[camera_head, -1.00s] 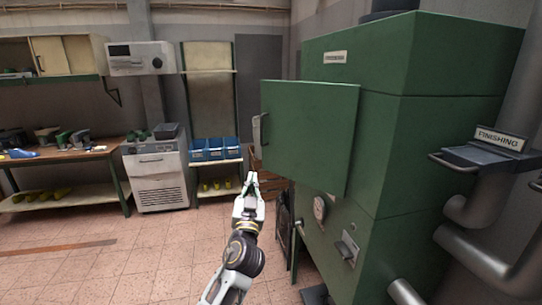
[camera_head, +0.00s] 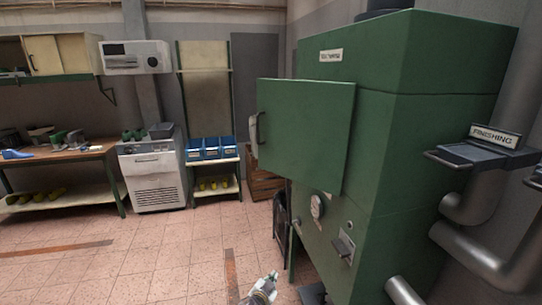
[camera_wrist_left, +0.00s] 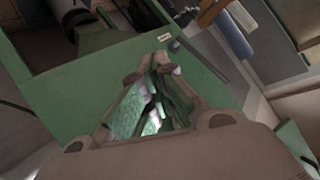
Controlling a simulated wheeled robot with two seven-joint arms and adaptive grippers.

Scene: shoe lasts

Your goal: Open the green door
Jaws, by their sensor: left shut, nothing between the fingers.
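The green door (camera_head: 308,130) is on the upper front of the large green machine. It stands out from the machine's front, and its free left edge reaches past the machine's left side. My right gripper is not in view.
The green machine (camera_head: 435,150) fills the right side, with a dial (camera_head: 316,206) and a small grey box (camera_head: 343,246) below the door. A dark shelf labelled "FINISHING" (camera_head: 470,154) juts out at right, above grey pipes. Tiled floor (camera_head: 150,250) is free at left.

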